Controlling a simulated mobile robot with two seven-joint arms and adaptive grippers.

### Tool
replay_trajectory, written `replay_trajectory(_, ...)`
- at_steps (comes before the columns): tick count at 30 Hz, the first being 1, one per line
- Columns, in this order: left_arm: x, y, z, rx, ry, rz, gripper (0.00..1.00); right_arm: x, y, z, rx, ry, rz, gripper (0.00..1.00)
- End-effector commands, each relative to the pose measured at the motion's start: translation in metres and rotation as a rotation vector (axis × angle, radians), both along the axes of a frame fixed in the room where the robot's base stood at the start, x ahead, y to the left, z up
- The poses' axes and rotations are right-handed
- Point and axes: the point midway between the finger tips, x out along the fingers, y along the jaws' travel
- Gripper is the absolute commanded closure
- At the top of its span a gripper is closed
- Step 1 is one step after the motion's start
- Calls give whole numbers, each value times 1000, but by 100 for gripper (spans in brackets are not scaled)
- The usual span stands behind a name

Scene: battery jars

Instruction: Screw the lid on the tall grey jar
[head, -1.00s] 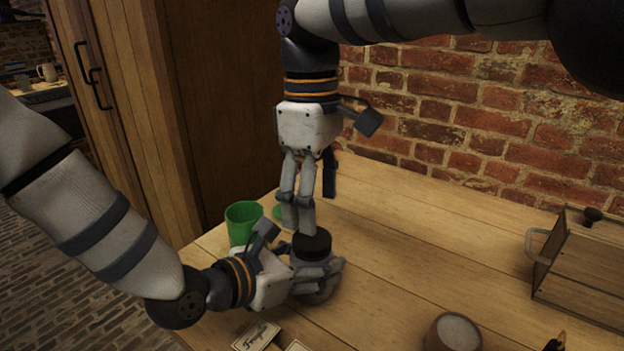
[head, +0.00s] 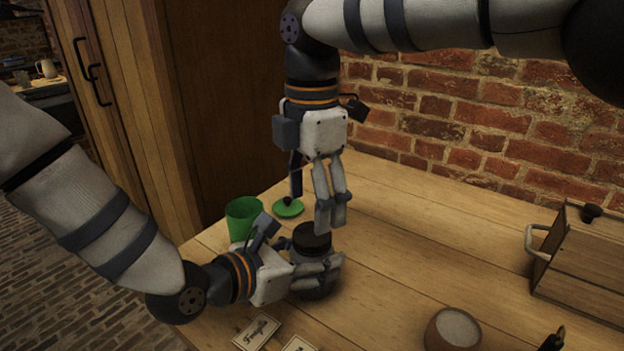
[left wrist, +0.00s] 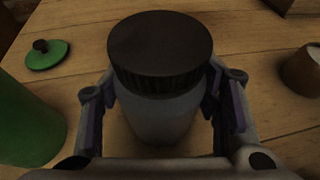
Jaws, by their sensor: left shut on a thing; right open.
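The tall grey jar (left wrist: 163,112) stands upright on the table with the black lid (left wrist: 160,45) on its mouth. In the head view the lid (head: 312,238) shows on top of the grey jar (head: 312,270), which is partly hidden by my left gripper. My left gripper (head: 330,272) is shut around the jar's body, with its fingers on both sides in the left wrist view (left wrist: 170,115). My right gripper (head: 332,228) points down just above the lid, its fingers open and apart. I cannot tell whether the lid is threaded tight.
A green jar (head: 243,220) and a green lid with a dark knob (head: 288,208) are behind and left. A wooden box (head: 585,265) stands at right. A round brown jar (head: 453,330) and paper labels (head: 256,332) are in front. The table's right middle is clear.

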Motion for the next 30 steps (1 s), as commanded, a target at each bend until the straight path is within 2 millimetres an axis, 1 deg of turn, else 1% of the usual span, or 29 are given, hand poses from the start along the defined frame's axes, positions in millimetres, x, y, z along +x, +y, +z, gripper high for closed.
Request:
replay_trajectory(1,0,0,-1,1,2,-1,100,0,-1,-10,-2,5,0,34)
replay_trajectory(3,0,0,-1,1,2,-1,100,0,-1,-22,-1,4,0,34)
replay_trajectory(6,0,0,-1,1,2,0,100,0,-1,-36,-1,3,-1,34)
replay_trajectory(9,0,0,-1,1,2,0,100,0,0,-45,0,1,-1,34)
replay_trajectory(13,0,0,-1,1,2,0,100,0,0,-49,1,1,-1,34)
replay_trajectory(20,0,0,-1,1,2,0,100,0,0,-50,0,0,-1,34)
replay_trajectory(21,0,0,-1,1,2,0,100,0,0,-49,0,0,-1,43)
replay_trajectory(23,0,0,-1,1,2,-1,100,0,0,-49,0,0,-1,57)
replay_trajectory(24,0,0,-1,1,2,-1,100,0,0,-49,0,0,-2,66)
replay_trajectory(26,0,0,-1,1,2,-1,100,0,0,-49,0,0,-1,79)
replay_trajectory(27,0,0,-1,1,2,-1,100,0,0,-49,0,0,-1,84)
replay_trajectory(30,0,0,-1,1,2,0,100,0,0,-49,0,0,-2,85)
